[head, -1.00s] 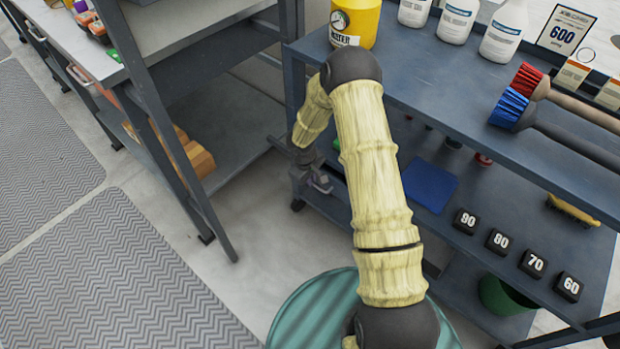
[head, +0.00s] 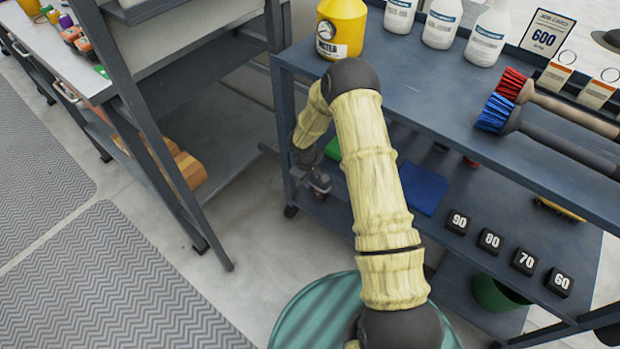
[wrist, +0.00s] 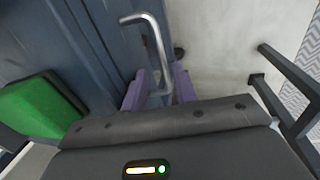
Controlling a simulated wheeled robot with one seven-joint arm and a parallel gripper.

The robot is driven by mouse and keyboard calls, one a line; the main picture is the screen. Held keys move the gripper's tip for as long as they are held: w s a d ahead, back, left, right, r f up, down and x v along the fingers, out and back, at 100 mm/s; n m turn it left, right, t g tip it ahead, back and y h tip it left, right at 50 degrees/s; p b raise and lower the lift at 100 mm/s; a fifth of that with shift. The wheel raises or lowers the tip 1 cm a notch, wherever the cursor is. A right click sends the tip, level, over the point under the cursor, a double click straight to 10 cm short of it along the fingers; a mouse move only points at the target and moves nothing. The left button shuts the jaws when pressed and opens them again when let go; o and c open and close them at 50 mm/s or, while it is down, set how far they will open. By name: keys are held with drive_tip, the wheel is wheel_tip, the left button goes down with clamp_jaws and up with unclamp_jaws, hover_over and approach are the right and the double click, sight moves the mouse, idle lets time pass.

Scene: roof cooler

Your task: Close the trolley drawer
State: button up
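The trolley (head: 440,100) is dark blue-grey with an upper and a lower shelf. I cannot make out its drawer clearly in the head view. My gripper (head: 318,182) is at the trolley's left end, around lower-shelf height, small and partly dark there. In the wrist view a bent metal handle (wrist: 157,45) runs down between the two purple fingers of my gripper (wrist: 158,84). The fingers stand apart on either side of the bar, with narrow gaps. Whether they touch it lower down is hidden by my gripper's body.
A green box (wrist: 38,108) lies left of my gripper in the wrist view. A metal rack (head: 150,120) is close on the left. The teal round thing below is mine or a drum; unclear.

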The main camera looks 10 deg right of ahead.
wheel_tip(320, 180, up, 17)
drive_tip(key=s+a+p, duration=0.2)
drive_tip(key=p, duration=0.3)
drive_tip(key=shift+a, duration=0.25)
idle(0.4)
drive_tip(key=s+d+r+m+t+y, duration=0.15)
drive_tip(key=s+r+m, duration=0.25)
drive_tip(key=s+r, duration=0.55)
drive_tip(key=s+d+r+m, duration=0.35)
drive_tip(key=s+r, duration=0.35)
drive_tip(key=s, duration=0.6)
wheel_tip(320, 180, up, 28)
drive_tip(key=p, duration=2.9)
drive_tip(key=shift+a+r, duration=0.15)
drive_tip(key=shift+r, duration=0.1)
drive_tip(key=shift+m, duration=0.25)
